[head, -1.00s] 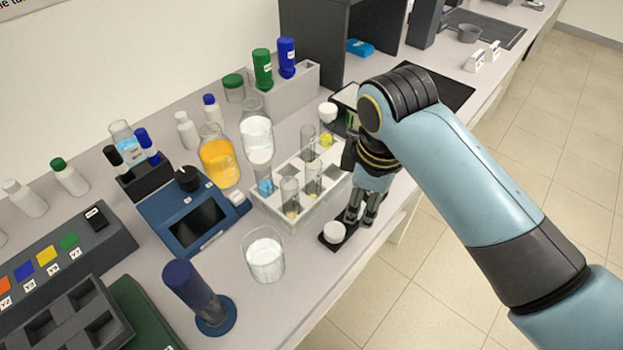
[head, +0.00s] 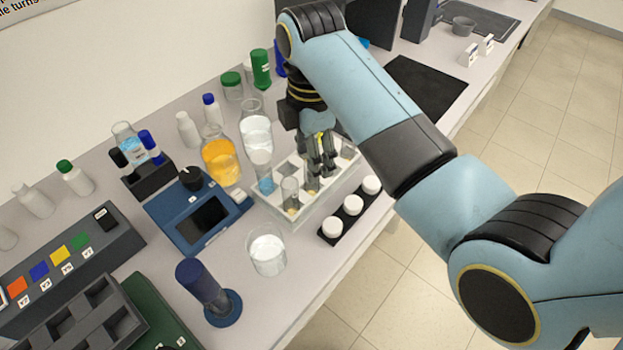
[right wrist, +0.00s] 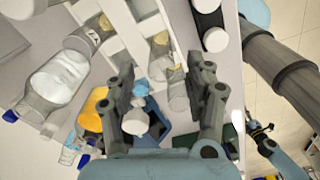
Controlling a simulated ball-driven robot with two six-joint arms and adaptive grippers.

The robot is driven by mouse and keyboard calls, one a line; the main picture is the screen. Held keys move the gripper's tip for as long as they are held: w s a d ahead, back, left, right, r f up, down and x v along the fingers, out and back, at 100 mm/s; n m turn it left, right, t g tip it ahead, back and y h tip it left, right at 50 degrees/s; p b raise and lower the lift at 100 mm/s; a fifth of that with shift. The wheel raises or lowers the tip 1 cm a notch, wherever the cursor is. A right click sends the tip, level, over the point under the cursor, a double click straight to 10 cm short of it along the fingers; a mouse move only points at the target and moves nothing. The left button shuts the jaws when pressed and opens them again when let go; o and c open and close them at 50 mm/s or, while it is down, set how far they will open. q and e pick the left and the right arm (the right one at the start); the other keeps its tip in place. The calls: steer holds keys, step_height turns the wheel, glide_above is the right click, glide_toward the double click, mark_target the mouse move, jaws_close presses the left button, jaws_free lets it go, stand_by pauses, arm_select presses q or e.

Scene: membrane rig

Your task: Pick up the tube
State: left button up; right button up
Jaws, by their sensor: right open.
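Clear glass tubes stand upright in the pale rack (head: 277,209). The nearest tube (head: 290,196) holds a little tan content. My right gripper (head: 322,168) is open, pointing down over the rack, and partly hides the tubes there. In the right wrist view, its two fingers (right wrist: 166,75) are spread apart. I cannot tell whether a finger touches a tube. In that view, a small dark shape on a blue arm at lower right seems to be my left gripper (right wrist: 262,132).
A strip with several white caps (head: 352,204) sits right of the rack. A flask of orange liquid (head: 220,165), a blue device (head: 195,215) and a beaker (head: 267,252) crowd the left and front. A black mat (head: 428,88) lies clear behind.

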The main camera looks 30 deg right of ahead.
steer(key=shift+s+f+p, duration=0.1)
steer(key=shift+f+p, duration=0.2)
steer(key=shift+f, duration=1.7)
steer(key=c, duration=0.9)
steer(key=shift+r, duration=0.15)
